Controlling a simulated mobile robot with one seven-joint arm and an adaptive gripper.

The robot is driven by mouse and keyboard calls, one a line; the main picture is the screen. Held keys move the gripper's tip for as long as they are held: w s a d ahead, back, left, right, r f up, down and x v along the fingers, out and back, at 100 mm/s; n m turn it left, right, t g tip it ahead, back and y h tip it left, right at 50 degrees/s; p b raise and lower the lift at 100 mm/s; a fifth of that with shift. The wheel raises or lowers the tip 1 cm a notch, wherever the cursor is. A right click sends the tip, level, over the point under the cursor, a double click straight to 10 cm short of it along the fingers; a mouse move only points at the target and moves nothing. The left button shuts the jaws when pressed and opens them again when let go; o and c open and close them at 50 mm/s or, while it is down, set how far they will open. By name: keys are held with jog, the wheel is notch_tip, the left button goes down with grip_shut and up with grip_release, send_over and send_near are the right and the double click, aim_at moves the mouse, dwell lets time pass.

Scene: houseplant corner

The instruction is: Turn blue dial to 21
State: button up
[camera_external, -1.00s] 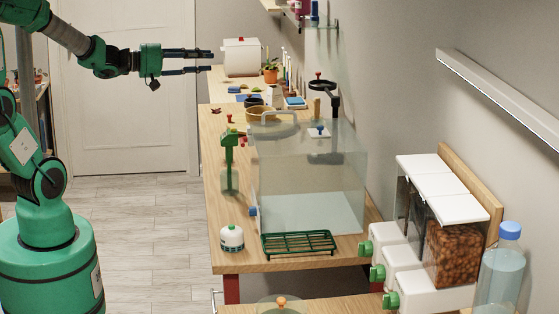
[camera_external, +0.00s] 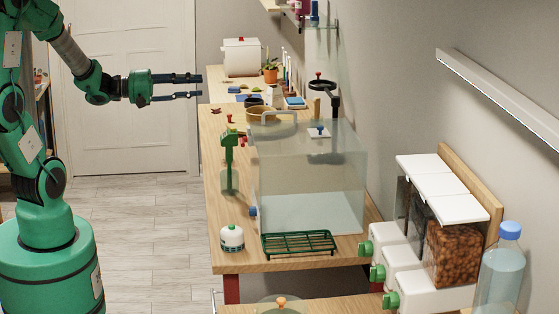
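A small blue knob (camera_external: 253,211) sits at the lower left side of the clear glass box (camera_external: 310,190) on the wooden table. It may be the blue dial; no numbers or pointer are readable at this size. Another small blue piece (camera_external: 320,132) is on a pale plate on the box's lid. My gripper (camera_external: 201,86) is in the air at the upper left, in front of the white door. Its two long dark fingers point right and are spread apart with nothing between them. It is well above and left of both blue pieces, touching neither.
A green stand (camera_external: 229,145), a white-and-green canister (camera_external: 232,238) and a green rack (camera_external: 299,243) stand around the box. White dispensers with green knobs (camera_external: 366,249) are at the lower right. The floor (camera_external: 150,235) left of the table is clear.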

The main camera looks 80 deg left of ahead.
aim_at(253, 212)
notch_tip(253, 212, down, 41)
jog(key=shift+r, duration=0.2)
jog(key=shift+w, duration=0.1)
jog(key=shift+w+d+b, duration=0.2)
jog(key=shift+w+b, duration=0.4)
jog(key=shift+w, duration=2.8)
jog(key=shift+w+d+b, duration=0.15)
jog(key=shift+w+b, duration=0.4)
jog(key=shift+w, duration=2.85)
jog(key=shift+c, duration=0.3)
grip_shut()
